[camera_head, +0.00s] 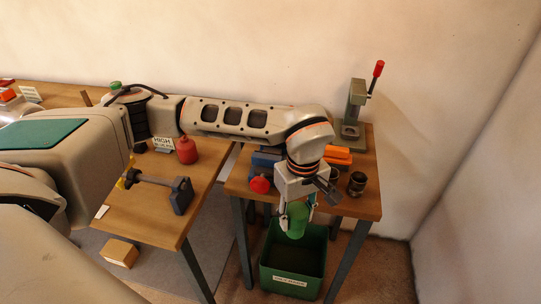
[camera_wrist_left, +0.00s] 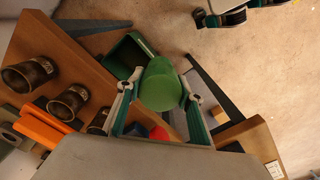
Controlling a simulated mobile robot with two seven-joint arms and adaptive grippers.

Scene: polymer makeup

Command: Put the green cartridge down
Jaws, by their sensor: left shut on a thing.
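The green cartridge (camera_head: 294,219) is held upright between the fingers of my left gripper (camera_head: 297,212). It hangs beyond the front edge of the right table, above an open green bin (camera_head: 291,283) with a white label on the floor. In the left wrist view the cartridge (camera_wrist_left: 161,86) sits between the two fingertips (camera_wrist_left: 160,92), with the green bin (camera_wrist_left: 124,57) partly seen behind it. My left gripper is shut on the cartridge. My right gripper cannot be made out in the head view.
The right table (camera_head: 355,205) holds dark metal cups (camera_head: 357,184), an orange block (camera_head: 337,156), a blue item (camera_head: 265,158) and a lever press (camera_head: 354,107). A left table (camera_head: 150,222) holds a red bottle (camera_head: 187,150). A cardboard box (camera_head: 121,253) lies on the floor.

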